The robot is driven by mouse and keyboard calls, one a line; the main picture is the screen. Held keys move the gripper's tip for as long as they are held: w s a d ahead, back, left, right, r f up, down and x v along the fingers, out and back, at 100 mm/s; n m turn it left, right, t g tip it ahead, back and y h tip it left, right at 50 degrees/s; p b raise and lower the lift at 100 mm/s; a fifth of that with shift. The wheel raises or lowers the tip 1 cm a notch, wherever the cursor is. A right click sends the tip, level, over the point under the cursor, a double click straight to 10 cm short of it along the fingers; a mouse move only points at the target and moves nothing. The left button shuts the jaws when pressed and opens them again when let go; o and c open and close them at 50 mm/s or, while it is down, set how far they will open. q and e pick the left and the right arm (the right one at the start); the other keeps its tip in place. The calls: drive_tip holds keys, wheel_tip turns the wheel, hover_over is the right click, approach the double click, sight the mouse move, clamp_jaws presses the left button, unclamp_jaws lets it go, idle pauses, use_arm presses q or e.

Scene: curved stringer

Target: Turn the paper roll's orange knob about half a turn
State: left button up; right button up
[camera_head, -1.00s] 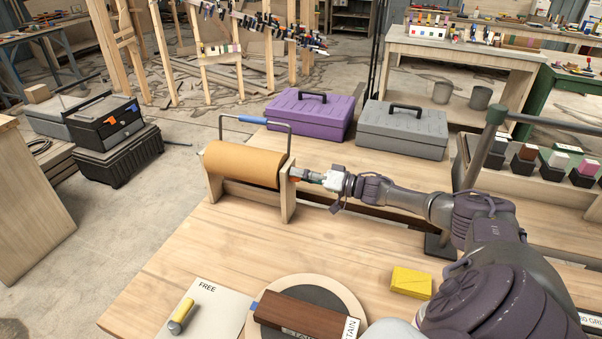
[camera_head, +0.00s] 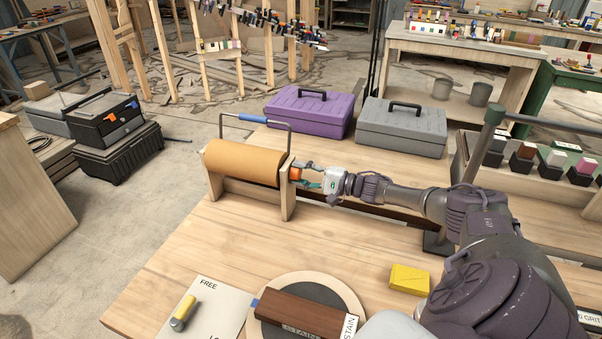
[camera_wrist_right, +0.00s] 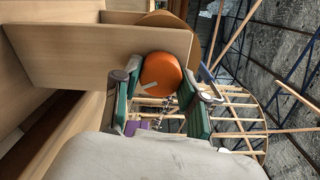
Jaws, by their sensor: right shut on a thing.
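The brown paper roll (camera_head: 243,163) lies across a wooden stand with a blue-handled bar over it, on the workbench. Its orange knob (camera_head: 296,174) sticks out from the right end of the stand. In the right wrist view the round orange knob (camera_wrist_right: 161,75) sits between the two green finger pads, and a pale mark shows on its face. My right gripper (camera_head: 303,175) reaches in from the right and is shut on the knob; it also shows in the right wrist view (camera_wrist_right: 160,98). My left gripper is in neither view.
A purple toolbox (camera_head: 309,112) and a grey toolbox (camera_head: 402,128) stand behind the roll. A yellow block (camera_head: 409,279), a round board with a dark wood block (camera_head: 306,313) and a yellow-capped tool (camera_head: 183,312) lie toward the front. The bench left of centre is clear.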

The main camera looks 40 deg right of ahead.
drive_tip(key=m, duration=0.2)
drive_tip(key=shift+m, duration=0.3)
drive_tip(key=shift+f+m+p, duration=0.1)
drive_tip(key=shift+m+p, duration=0.75)
drive_tip(key=shift+m, duration=0.55)
drive_tip(key=shift+s, duration=0.1)
drive_tip(key=o, duration=1.1)
drive_tip(key=shift+o, duration=0.2)
drive_tip(key=shift+s+d, duration=0.1)
drive_tip(key=shift+s, duration=0.1)
drive_tip(key=v, duration=1.1)
drive_tip(key=shift+s, duration=0.2)
drive_tip(key=shift+d, duration=0.15)
